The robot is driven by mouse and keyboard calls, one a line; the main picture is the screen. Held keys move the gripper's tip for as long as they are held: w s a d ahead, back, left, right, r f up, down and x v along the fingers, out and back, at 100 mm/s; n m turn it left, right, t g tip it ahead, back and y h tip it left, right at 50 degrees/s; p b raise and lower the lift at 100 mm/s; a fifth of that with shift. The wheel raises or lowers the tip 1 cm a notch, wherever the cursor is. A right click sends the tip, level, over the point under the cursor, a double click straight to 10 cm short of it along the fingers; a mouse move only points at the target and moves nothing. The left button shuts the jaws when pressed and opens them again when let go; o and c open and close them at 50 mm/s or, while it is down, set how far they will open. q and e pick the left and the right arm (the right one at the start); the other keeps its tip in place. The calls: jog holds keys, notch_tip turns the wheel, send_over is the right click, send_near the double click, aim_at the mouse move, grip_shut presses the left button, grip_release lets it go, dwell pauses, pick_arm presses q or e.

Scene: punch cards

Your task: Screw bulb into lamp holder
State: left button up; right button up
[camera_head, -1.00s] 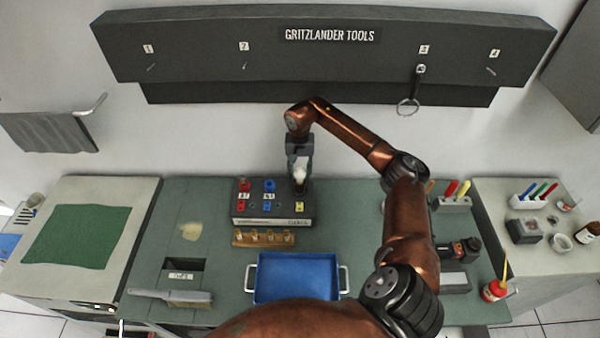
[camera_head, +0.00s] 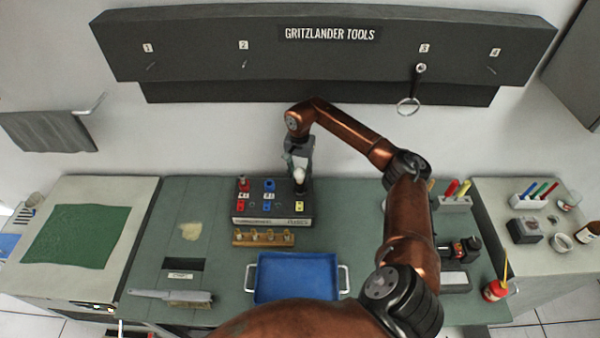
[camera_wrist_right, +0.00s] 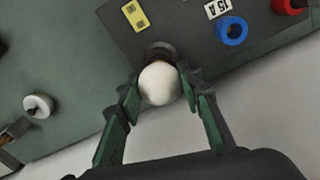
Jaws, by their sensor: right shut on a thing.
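A white bulb (camera_wrist_right: 160,84) is between the fingertips of my right gripper (camera_wrist_right: 158,88), which is shut on it. In the head view the bulb (camera_head: 299,174) shows just below the gripper (camera_head: 299,166), at the right rear of a dark fuse panel (camera_head: 272,222). The lamp holder (camera_wrist_right: 157,52) shows as a dark round ring on the panel, right at the bulb's far side in the wrist view. The bulb hides most of it, and how far the bulb sits in it cannot be seen. My left gripper is not in view.
The panel carries red (camera_head: 244,184), blue (camera_head: 269,185) and yellow (camera_head: 299,206) parts. A wooden rack (camera_head: 263,238) of small fuses and a blue tray (camera_head: 297,277) lie in front.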

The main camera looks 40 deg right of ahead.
jog(key=m, duration=0.7)
jog(key=shift+r+p, duration=0.1)
jog(key=shift+p, duration=0.25)
jog(key=m, duration=0.6)
jog(key=shift+p, duration=0.4)
jog(key=o, duration=1)
